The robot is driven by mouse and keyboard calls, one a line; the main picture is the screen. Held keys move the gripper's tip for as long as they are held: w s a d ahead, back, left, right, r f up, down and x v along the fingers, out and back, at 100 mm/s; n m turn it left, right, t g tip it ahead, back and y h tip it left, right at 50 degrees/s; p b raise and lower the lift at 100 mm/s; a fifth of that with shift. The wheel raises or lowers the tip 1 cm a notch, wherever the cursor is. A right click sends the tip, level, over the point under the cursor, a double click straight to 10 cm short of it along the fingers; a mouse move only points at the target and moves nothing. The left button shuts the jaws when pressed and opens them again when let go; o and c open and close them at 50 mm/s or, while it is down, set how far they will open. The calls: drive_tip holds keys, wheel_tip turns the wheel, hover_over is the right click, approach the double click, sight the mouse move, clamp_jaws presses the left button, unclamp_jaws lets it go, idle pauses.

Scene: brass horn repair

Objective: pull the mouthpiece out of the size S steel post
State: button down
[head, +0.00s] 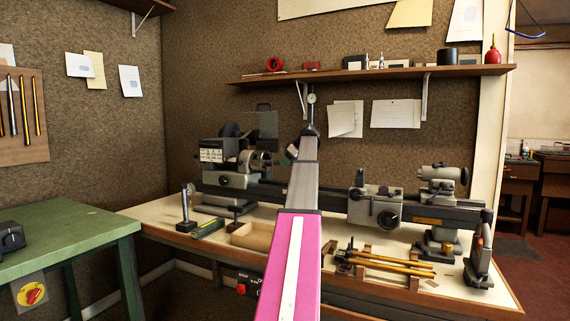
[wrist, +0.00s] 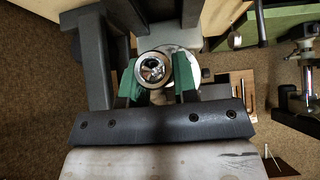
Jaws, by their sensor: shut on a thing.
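In the wrist view my gripper (wrist: 156,88) is shut on the mouthpiece (wrist: 152,66), with its green pads at either side.
A grey lathe (head: 232,181) runs along the back of the wooden bench (head: 160,216). A shallow wooden tray (head: 252,237) and a rack of brass rods (head: 392,264) lie in front. A green table (head: 75,238) stands left. A shelf (head: 370,75) hangs above.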

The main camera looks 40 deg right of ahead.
drive_tip(key=s, duration=0.1)
drive_tip(key=s+d, duration=0.1)
drive_tip(key=s, duration=0.1)
drive_tip(key=shift+s+d, duration=0.3)
drive_tip(key=shift+d, duration=0.1)
idle(0.4)
drive_tip(key=shift+r, duration=0.1)
drive_tip(key=s+a+r, duration=0.2)
drive_tip(key=a+r, duration=0.2)
drive_tip(key=r, duration=0.1)
drive_tip(key=shift+s+a, duration=0.15)
drive_tip(key=shift+a, duration=0.1)
idle(0.6)
